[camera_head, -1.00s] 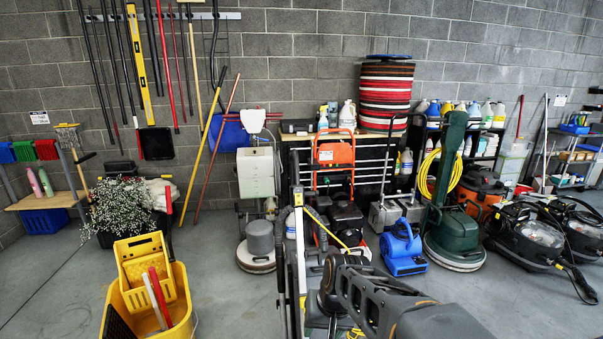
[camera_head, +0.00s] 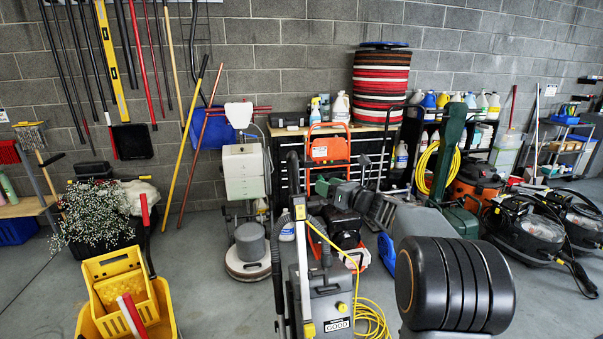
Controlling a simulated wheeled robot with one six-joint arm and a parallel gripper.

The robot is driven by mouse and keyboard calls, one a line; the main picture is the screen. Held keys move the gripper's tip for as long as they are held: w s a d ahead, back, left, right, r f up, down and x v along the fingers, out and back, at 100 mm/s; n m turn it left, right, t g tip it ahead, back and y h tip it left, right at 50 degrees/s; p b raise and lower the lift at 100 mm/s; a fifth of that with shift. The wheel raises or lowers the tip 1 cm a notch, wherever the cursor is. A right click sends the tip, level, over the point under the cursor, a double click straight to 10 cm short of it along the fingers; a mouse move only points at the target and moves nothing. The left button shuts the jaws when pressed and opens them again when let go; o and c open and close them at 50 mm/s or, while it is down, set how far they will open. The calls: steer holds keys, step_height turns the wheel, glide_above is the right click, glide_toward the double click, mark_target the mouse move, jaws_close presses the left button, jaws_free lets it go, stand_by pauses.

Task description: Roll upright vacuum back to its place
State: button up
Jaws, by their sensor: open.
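The upright vacuum (camera_head: 327,300) stands upright in the front middle, grey and black with yellow parts and a label reading GOOD. Its black hose (camera_head: 276,250) runs along its left side, and a yellow cord (camera_head: 372,318) lies coiled at its right. My arm's black ribbed joint and grey link cover the area to the right. The vacuum's base is cut off by the lower edge.
A yellow mop bucket (camera_head: 130,290) stands at the left front. A floor polisher (camera_head: 250,250) and an orange-framed machine (camera_head: 328,150) stand behind. A tool chest (camera_head: 368,160) is against the wall. Black vacuums (camera_head: 525,225) stand at right. Floor between bucket and vacuum is clear.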

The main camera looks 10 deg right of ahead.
mark_target(296, 174)
steer(key=p+x, duration=0.2)
steer(key=x, duration=1.1)
steer(key=shift+w+a+f+p, duration=0.1)
steer(key=shift+a+p, duration=0.3)
jaws_close()
